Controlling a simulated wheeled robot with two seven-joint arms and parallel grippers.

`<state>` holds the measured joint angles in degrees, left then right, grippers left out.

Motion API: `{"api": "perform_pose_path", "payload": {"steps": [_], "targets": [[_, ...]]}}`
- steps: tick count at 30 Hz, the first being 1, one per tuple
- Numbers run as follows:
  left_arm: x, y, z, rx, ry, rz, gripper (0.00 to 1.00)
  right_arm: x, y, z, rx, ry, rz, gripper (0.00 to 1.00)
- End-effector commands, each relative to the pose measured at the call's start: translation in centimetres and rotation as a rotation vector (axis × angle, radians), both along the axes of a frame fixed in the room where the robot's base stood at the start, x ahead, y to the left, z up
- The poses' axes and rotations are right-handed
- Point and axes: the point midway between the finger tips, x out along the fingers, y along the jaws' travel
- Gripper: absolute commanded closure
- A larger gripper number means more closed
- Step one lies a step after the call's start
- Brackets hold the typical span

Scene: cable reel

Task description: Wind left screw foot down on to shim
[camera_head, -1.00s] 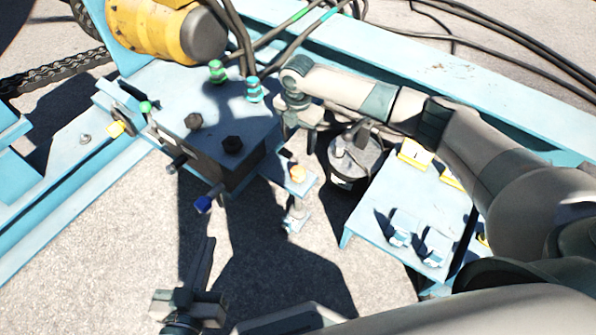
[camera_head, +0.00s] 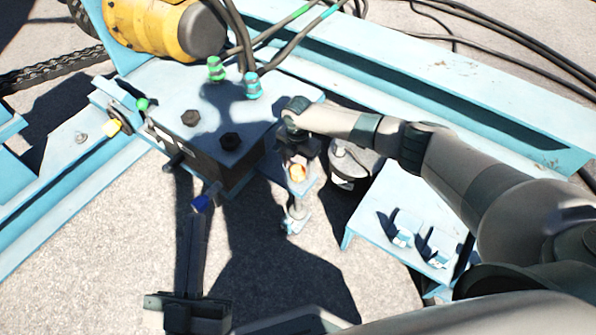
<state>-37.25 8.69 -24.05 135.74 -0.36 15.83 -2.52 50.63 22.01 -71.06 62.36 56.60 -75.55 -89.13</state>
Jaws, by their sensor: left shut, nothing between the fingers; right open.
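The gear housing (camera_head: 210,105) has dark bolts and green and teal hose fittings on top. A yellow motor (camera_head: 150,28) stands behind it. A dark round pot (camera_head: 352,165) and a light blue side table (camera_head: 375,205) with small brackets lie right. Bare ground is in front.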

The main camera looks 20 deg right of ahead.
Motion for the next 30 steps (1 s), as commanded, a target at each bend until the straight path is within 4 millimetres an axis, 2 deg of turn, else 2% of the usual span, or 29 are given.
{"api": "perform_pose_path", "payload": {"steps": [6,18,19,21,24,30], "targets": [[-1.0,0.1,1.3,-0.032,-0.081,0.002,1.00,0.0,0.0,-1.6,-0.001,0.001,-0.001,0.42],[-1.3,0.1,1.8,-0.041,-0.103,0.003,1.00,0.0,0.0,-1.9,0.000,0.000,0.000,0.42],[-1.3,0.1,1.8,-0.041,-0.103,0.003,1.00,0.0,0.0,-1.9,0.000,0.000,0.000,0.45],[-1.3,0.1,1.8,-0.041,-0.103,0.003,1.00,0.0,0.0,-1.9,0.000,0.000,0.000,0.61],[-1.3,0.1,1.8,-0.041,-0.103,0.003,1.00,0.0,0.0,-1.9,0.000,0.000,0.000,0.81],[-1.2,0.1,1.7,-0.039,-0.101,0.002,1.00,0.0,0.0,-1.9,0.000,0.000,-0.004,0.81]]}}
